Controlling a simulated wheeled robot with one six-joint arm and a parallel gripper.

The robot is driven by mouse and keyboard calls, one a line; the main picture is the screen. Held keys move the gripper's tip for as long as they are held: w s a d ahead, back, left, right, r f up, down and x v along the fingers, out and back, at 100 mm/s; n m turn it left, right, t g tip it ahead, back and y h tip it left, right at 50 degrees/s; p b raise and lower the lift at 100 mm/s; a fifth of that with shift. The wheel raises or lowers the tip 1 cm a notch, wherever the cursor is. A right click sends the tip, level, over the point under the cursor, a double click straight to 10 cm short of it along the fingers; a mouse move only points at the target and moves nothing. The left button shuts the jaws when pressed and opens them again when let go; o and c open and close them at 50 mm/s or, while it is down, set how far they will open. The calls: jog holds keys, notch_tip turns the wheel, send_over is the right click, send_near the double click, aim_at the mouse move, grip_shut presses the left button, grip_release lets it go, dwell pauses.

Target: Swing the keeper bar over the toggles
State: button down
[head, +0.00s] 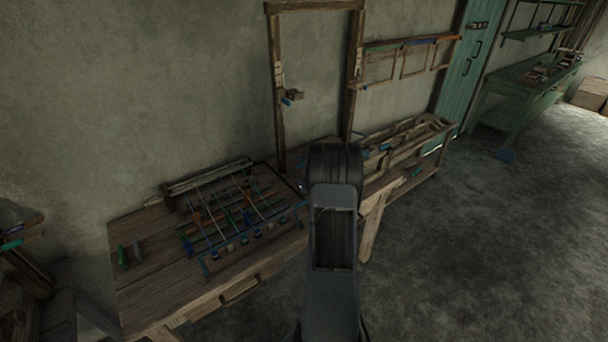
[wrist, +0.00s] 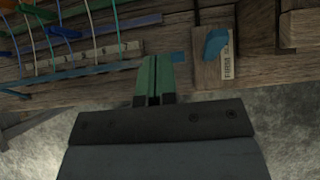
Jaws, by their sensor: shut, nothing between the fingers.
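A thin blue bar, which looks like the keeper bar (head: 250,238), runs along the front of the rack on the wooden table. In the wrist view the blue bar (wrist: 85,70) lies along the table's front edge and passes behind my gripper (wrist: 154,60). My gripper's green fingers are shut and empty, close to the bar's right part; I cannot tell whether they touch it. The gripper is hidden behind my arm in the head view.
Cords with coloured pieces (wrist: 60,31) stretch behind the bar. A blue knob (wrist: 215,43) on a labelled wooden block stands right of my fingers.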

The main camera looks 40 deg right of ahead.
notch_tip(320, 180, up, 6)
jog(key=w, duration=0.1)
jog(key=shift+d, duration=0.2)
dwell(0.4)
